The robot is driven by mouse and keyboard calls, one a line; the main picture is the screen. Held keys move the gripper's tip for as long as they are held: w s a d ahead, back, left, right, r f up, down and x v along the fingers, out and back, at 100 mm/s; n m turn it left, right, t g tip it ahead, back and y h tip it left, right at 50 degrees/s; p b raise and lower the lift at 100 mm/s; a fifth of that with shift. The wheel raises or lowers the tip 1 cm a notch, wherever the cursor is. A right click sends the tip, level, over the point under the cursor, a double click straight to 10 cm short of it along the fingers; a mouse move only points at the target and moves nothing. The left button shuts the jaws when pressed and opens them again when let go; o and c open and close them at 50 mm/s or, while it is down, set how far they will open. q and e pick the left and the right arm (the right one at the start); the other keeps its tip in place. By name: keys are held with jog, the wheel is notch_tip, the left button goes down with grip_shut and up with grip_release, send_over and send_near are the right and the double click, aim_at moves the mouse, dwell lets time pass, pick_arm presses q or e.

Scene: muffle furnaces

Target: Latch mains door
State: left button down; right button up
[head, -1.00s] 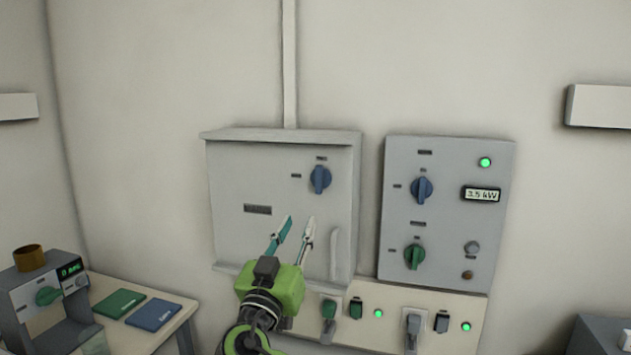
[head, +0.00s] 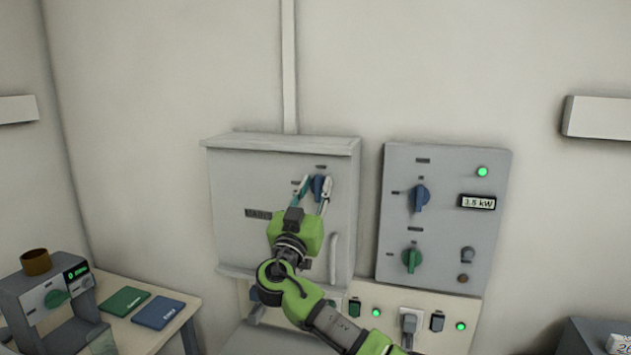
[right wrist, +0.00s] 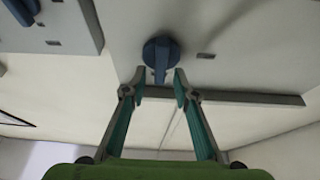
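The mains door (head: 229,181) is the grey front of the wall cabinet and appears closed. Its blue latch knob (head: 318,186) sits at the upper right of the door, with its grip roughly upright. My right gripper (head: 314,184) is in front of the knob, one finger on each side of it. In the right wrist view the knob (right wrist: 160,56) shows ahead of and between the open fingertips (right wrist: 160,78), with gaps on both sides. The vertical door handle (head: 333,257) is lower right on the door. My left gripper is not in view.
A grey panel (head: 450,235) with blue and green knobs, a 3.5 kW display and a green light is right of the cabinet. Sockets with plugs (head: 408,325) sit below. A bench (head: 178,327) with booklets and a small device is at left.

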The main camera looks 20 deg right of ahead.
jog(key=shift+w+d, duration=0.1)
grip_shut()
